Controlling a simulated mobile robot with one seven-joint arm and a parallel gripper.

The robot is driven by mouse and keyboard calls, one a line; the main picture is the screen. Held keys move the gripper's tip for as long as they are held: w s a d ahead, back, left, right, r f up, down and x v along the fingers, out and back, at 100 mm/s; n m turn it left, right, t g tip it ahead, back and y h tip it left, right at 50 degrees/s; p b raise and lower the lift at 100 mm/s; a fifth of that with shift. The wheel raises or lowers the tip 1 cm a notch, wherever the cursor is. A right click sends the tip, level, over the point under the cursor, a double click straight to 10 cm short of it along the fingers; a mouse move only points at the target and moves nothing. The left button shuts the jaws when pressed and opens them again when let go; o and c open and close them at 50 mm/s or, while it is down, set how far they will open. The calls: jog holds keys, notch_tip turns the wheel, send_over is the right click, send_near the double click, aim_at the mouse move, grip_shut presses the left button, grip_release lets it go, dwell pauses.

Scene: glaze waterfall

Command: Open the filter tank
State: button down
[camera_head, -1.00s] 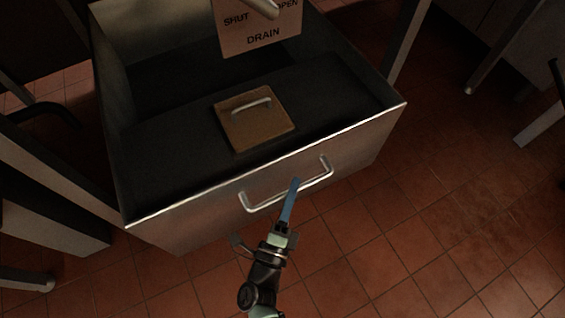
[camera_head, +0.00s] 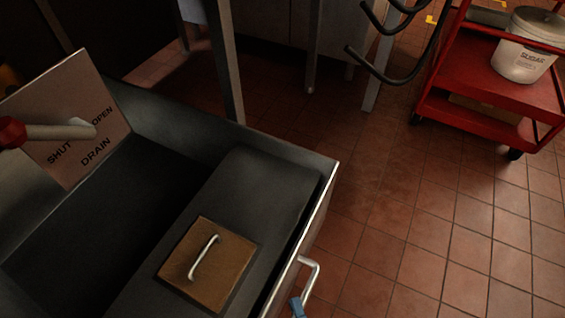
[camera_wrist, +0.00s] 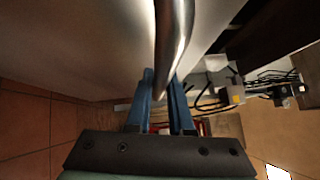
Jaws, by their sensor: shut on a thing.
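The filter tank (camera_head: 134,108) is a metal drawer-like box at the lower left of the head view, with a dark interior showing from above. Its silver bar handle (camera_head: 312,272) is on the outer front wall at the right; the same bar comes down from the top of the wrist view (camera_wrist: 173,35). My gripper (camera_wrist: 162,84) has its blue fingers on either side of the bar, shut on it. In the head view only a blue fingertip (camera_head: 297,306) shows at the bottom edge; the rest of the gripper is out of frame.
Inside the tank is a brown square lid (camera_head: 225,257) with a small handle. A drain sign (camera_head: 75,115) with a red-ended lever (camera_head: 50,131) stands at the left. A red cart (camera_head: 475,85) with a white bucket (camera_head: 530,50) is at the upper right. Tiled floor (camera_head: 400,220) right of the tank is clear.

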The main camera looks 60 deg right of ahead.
jog(key=shift+s, duration=0.25)
jog(key=c, duration=0.8)
grip_release()
jog(key=p+v, duration=0.1)
jog(key=v, duration=1.2)
